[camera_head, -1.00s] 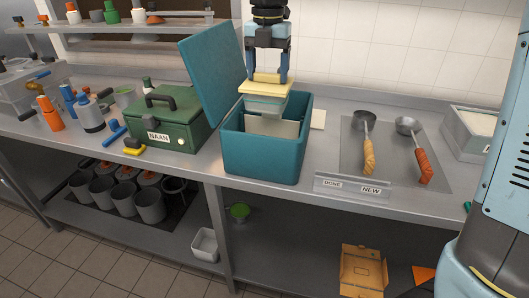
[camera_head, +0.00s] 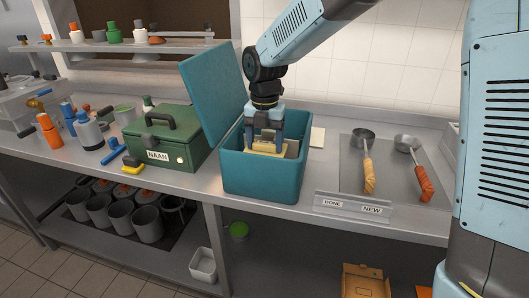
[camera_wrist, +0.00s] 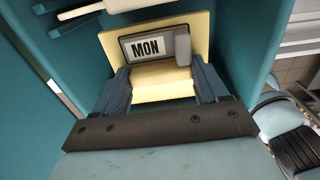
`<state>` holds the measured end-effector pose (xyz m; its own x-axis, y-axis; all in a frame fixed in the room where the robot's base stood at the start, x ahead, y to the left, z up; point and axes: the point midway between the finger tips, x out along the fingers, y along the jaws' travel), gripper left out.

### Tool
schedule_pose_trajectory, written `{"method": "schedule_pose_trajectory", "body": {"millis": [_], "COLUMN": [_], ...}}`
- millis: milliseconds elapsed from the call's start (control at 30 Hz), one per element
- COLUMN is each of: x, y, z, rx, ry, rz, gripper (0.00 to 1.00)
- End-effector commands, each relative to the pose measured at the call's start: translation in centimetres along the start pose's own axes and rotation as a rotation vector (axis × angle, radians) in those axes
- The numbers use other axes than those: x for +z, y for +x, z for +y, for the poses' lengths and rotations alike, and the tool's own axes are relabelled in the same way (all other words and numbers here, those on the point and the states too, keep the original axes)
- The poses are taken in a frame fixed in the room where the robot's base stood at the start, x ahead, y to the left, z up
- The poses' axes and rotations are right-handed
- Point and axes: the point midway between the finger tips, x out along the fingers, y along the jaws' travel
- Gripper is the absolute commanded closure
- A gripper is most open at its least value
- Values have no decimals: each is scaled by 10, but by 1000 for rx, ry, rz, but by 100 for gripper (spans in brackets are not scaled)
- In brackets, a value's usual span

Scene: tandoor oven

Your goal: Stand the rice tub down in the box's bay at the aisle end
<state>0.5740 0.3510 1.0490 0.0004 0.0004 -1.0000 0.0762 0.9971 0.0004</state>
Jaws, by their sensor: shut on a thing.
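The teal box (camera_head: 258,180) stands open on the counter, its lid raised at the left. My gripper (camera_head: 264,140) reaches down inside it, shut on the rice tub. The tub's pale yellow top (camera_head: 262,150) shows between the fingers, below the box's rim; its lower part is hidden by the front wall. In the wrist view, the tub's yellow top (camera_wrist: 160,78) lies between both fingers, beside a "MON" label (camera_wrist: 146,47). Teal walls show to either side. I cannot tell whether the tub's base touches the box floor.
A green NAAN box (camera_head: 165,150) stands close at the left. A pale edge (camera_wrist: 82,10) shows at the wrist view's top left.

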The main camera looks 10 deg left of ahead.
Motion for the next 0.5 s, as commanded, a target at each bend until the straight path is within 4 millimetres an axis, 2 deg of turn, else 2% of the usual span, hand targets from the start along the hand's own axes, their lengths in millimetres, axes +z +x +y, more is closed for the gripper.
{"method": "schedule_pose_trajectory", "body": {"millis": [233, 500], "x": [-1, 0], "y": [34, 37], "z": [0, 0], "rx": [-2, 0], "ry": [-1, 0], "rz": [2, 0], "gripper": [96, 96]}}
